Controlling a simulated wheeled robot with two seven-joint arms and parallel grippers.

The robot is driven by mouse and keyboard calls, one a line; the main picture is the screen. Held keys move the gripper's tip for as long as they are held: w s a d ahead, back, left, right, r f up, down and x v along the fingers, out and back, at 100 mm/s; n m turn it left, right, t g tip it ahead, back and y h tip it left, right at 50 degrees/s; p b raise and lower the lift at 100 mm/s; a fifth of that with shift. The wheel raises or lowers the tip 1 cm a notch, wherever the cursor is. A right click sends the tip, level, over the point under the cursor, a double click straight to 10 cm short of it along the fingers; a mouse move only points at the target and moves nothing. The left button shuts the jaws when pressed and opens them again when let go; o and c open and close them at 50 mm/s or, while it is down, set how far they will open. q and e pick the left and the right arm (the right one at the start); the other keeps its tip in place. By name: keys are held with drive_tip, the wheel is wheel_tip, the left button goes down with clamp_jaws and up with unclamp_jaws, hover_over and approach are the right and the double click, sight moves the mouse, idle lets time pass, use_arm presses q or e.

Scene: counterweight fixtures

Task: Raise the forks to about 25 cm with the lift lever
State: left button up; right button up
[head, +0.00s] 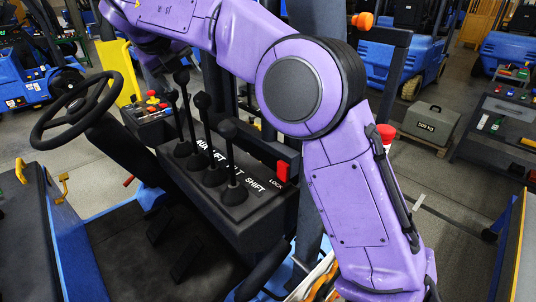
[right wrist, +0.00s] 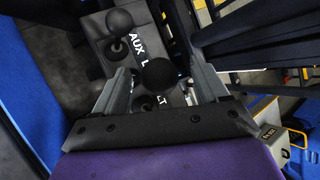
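The lever console (head: 225,222) in the head view carries several black ball-topped levers, with white labels partly covered by the levers. The lift lever (head: 181,77) appears to be the second from the far end, by the label order. My right gripper (head: 165,68) is over the far levers, mostly hidden by my own arm. In the right wrist view its two grey fingers (right wrist: 162,88) are apart, with a black knob (right wrist: 158,72) between them. I cannot tell whether they touch it. The label under that knob is partly hidden. The forks cannot be made out. My left gripper is out of view.
A steering wheel (head: 76,107) stands left of the console. A red lock switch (head: 283,171) is on the console's right side. A grey 500 kg weight (head: 430,122) stands at the right.

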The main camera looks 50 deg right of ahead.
drive_tip(key=v, duration=1)
drive_tip(key=shift+p, duration=0.35)
drive_tip(key=shift+f, duration=0.15)
idle(0.3)
